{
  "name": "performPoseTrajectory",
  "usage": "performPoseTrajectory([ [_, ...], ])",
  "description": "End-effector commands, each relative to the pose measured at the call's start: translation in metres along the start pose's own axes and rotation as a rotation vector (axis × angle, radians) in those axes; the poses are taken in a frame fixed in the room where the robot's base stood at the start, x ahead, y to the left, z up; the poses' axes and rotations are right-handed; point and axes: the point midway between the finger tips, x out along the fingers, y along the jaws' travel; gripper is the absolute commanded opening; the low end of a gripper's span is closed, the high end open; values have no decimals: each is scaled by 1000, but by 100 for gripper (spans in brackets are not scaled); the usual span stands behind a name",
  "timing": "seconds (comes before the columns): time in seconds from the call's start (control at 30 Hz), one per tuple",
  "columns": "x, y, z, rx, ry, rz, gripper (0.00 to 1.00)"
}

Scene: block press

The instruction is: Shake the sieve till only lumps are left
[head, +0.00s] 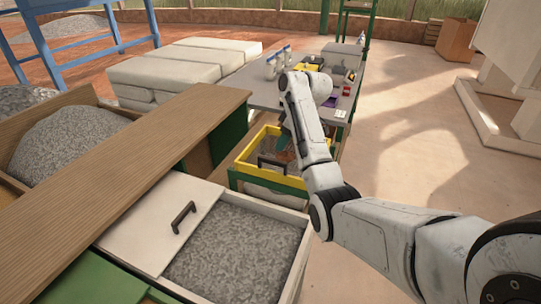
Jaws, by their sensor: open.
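The sieve (243,171) is a yellow-rimmed frame with a dark handle (272,165) on its near side. It sits over a green stand beyond the white bin. Grey material shows inside it, but I cannot tell lumps from fines. My arm crosses in front of its right side. My gripper (286,136) hangs below the wrist over the sieve, mostly hidden by the arm. It is open, and I cannot tell whether it touches the sieve.
A white bin (303,222) of grey grit with a half-drawn lid (160,221) stands in front. A wooden board (130,158) lies left, beside a gravel heap (70,140). A grey table (255,92) with bottles stands behind. Open floor (420,150) lies right.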

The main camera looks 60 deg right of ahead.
Motion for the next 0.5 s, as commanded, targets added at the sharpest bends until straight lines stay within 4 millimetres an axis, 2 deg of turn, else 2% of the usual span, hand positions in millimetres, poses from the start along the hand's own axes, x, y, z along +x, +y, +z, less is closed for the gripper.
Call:
performPoseTrajectory([
  [0.3, 57, -1, 0, 1, -3, -3, 43],
  [0.5, 81, -1, -1, 0, -1, -1, 43],
])
